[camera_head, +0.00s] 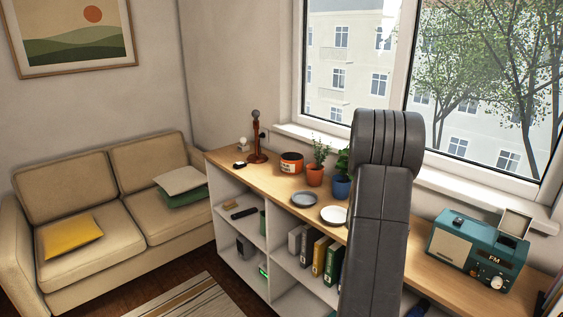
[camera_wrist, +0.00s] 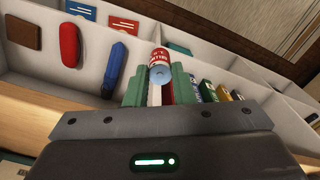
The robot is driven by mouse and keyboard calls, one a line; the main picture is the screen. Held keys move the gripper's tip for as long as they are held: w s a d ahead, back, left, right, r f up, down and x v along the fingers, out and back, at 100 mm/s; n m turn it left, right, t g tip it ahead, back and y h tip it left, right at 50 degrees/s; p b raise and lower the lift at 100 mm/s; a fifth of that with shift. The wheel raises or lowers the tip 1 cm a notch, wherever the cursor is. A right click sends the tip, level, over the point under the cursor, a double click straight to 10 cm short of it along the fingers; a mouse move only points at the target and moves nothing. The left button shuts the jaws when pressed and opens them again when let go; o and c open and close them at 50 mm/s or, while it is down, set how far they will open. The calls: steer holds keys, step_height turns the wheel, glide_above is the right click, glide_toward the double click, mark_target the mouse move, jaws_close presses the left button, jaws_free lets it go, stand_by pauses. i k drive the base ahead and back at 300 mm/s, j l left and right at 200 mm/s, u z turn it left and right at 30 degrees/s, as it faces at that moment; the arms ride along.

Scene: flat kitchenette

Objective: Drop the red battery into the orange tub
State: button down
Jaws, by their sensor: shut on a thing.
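The red battery (camera_wrist: 159,57) shows in the wrist view as a small cylinder with a red-and-white label and a pale bluish end. My gripper (camera_wrist: 160,84) is shut on it between two green fingers. The orange tub (camera_head: 291,163) stands on the wooden shelf top in the head view, a round orange container with a dark band. It does not show in the wrist view. In the head view my arm stands in front of the shelf, and my gripper and the battery cannot be seen there.
Binders fill compartments below. In the wrist view, red and blue objects lie in a compartment.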

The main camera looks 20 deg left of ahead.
mark_target(294, 170)
steer(key=i+j, duration=0.15)
steer(key=j, duration=0.25)
steer(key=i+j, duration=0.1)
steer(key=j, duration=0.25)
steer(key=i+j, duration=0.15)
steer(key=j, duration=0.25)
steer(key=i+j, duration=0.1)
steer(key=j, duration=0.3)
steer(key=i+j, duration=0.15)
steer(key=j, duration=0.2)
